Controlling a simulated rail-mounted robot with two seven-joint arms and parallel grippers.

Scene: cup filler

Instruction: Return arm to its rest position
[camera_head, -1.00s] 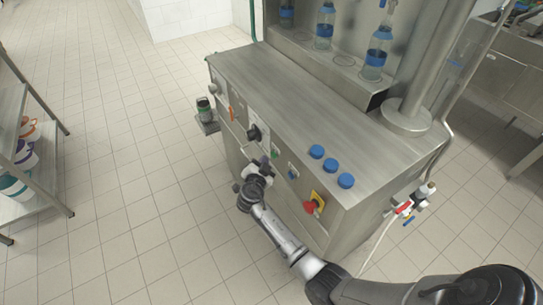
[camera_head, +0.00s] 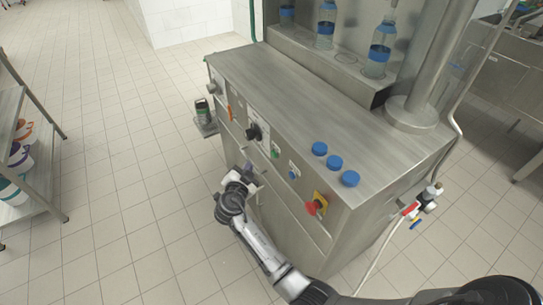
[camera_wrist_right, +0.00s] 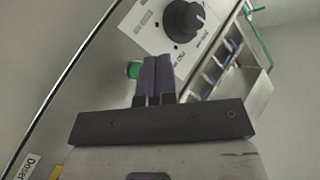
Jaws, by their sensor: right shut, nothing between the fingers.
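My right gripper (camera_head: 251,177) is in front of the front panel of the steel filling machine (camera_head: 300,110), a little below the black knob (camera_head: 257,132) and the green button (camera_head: 275,152). Its arm comes in from the bottom right. In the right wrist view, the two dark purple fingers (camera_wrist_right: 156,64) are together with nothing between them. The black knob (camera_wrist_right: 184,20) and the green button (camera_wrist_right: 133,70) show beyond them, the button partly hidden by the fingers. My left gripper is not in view.
A red emergency button (camera_head: 311,208) is on the panel's right part. Several blue caps (camera_head: 334,163) lie on the machine top, with bottles (camera_head: 378,50) behind. A shelf (camera_head: 40,208) with white tubs stands at the left. The floor between is clear.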

